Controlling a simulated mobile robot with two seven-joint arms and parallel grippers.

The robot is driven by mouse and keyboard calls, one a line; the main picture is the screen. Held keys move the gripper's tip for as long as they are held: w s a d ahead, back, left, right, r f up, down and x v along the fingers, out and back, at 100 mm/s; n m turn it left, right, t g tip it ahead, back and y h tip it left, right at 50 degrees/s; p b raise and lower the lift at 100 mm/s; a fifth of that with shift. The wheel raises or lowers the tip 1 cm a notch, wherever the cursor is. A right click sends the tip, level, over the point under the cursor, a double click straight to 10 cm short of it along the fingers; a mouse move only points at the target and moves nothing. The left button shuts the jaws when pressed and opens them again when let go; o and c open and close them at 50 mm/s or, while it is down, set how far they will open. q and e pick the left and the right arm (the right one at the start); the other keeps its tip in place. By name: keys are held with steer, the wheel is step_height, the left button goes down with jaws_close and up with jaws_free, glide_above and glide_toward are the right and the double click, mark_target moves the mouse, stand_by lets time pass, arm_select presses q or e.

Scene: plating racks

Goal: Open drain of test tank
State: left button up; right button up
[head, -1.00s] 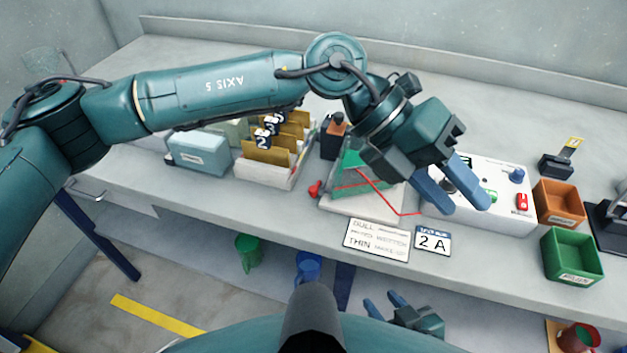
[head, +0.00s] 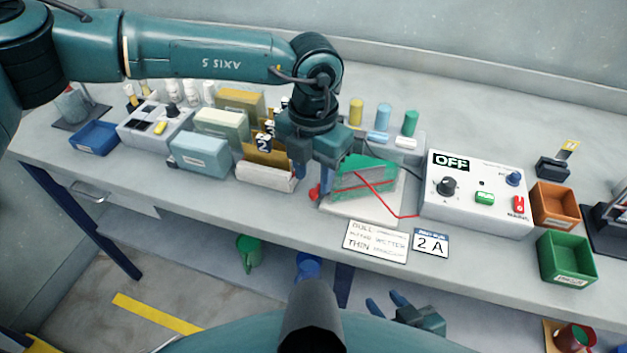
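The test tank (head: 365,177) is a small clear box with green contents on a white base (head: 365,209). A red knob (head: 314,193) is at its left end, probably the drain. My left gripper (head: 312,188) points down over the tank's left end. Its blue fingers are apart, one left of the red knob and one near or behind it at the tank's end. I cannot tell whether they touch the knob. The gripper hides part of the tank's back left. My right gripper (head: 385,303) is low in front of the bench, its fingers apart and empty.
A control box (head: 475,195) reading OFF stands right of the tank, with a red wire running to it. Orange (head: 553,205) and green bins (head: 567,258) stand right. Signs (head: 376,241) lie at the front edge.

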mark_target(313, 191)
arm_select(q)
steer(key=shift+f, duration=1.85)
steer(key=shift+c, duration=0.6)
jaws_close()
